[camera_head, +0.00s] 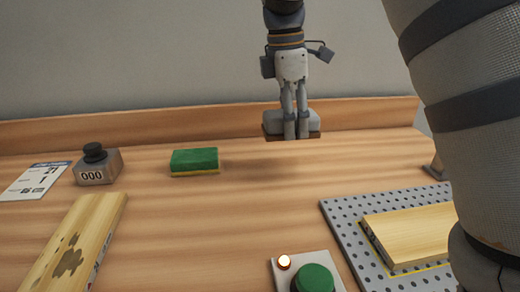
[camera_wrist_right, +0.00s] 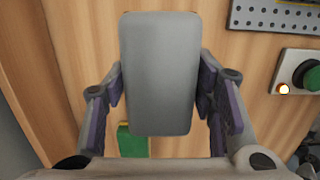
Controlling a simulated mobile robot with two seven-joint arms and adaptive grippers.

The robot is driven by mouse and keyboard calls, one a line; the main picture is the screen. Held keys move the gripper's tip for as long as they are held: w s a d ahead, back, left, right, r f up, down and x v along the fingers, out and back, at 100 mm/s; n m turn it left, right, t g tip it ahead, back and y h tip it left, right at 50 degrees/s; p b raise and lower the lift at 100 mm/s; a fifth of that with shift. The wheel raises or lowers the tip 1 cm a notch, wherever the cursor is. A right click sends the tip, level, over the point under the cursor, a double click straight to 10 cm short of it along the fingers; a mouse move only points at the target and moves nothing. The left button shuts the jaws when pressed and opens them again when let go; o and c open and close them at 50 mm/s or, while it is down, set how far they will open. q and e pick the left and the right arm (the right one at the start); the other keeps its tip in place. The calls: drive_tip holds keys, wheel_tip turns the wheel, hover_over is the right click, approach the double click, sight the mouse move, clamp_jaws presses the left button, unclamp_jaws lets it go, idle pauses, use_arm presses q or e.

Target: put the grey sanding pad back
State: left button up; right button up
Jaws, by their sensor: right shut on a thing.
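The grey sanding pad (camera_head: 276,121) is a grey block with a brownish underside. My right gripper (camera_head: 297,130) is shut on it and holds it above the back of the wooden table; a shadow lies on the table below. In the right wrist view the pad (camera_wrist_right: 159,72) fills the middle, between the two fingers of the gripper (camera_wrist_right: 160,98). The fingers sit at its left and right sides. My left gripper is not in view.
A green and yellow sponge (camera_head: 195,161) lies left of the pad. A counter (camera_head: 97,165), a paper card (camera_head: 34,181) and a stained wooden board (camera_head: 75,245) are at left. A perforated plate (camera_head: 345,215) bears a wooden board (camera_head: 412,236). A green button (camera_head: 313,279) is in front.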

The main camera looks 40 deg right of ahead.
drive_tip(key=b, duration=0.1)
hover_over(274, 162)
wheel_tip(274, 162, down, 6)
drive_tip(key=shift+s+a+f, duration=0.15)
drive_tip(key=shift+f, duration=0.05)
drive_tip(key=f, duration=0.3)
drive_tip(key=shift+w+f, duration=0.3)
drive_tip(key=shift+w, duration=0.05)
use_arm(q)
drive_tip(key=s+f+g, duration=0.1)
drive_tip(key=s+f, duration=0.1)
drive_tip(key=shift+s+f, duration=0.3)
use_arm(e)
drive_tip(key=o, duration=1.2)
drive_tip(key=shift+f, duration=0.1)
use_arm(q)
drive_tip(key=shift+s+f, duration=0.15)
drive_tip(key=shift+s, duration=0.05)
use_arm(e)
wheel_tip(274, 162, up, 12)
drive_tip(key=a, duration=0.1)
drive_tip(key=shift+w+a, duration=0.15)
drive_tip(key=shift+w, duration=0.2)
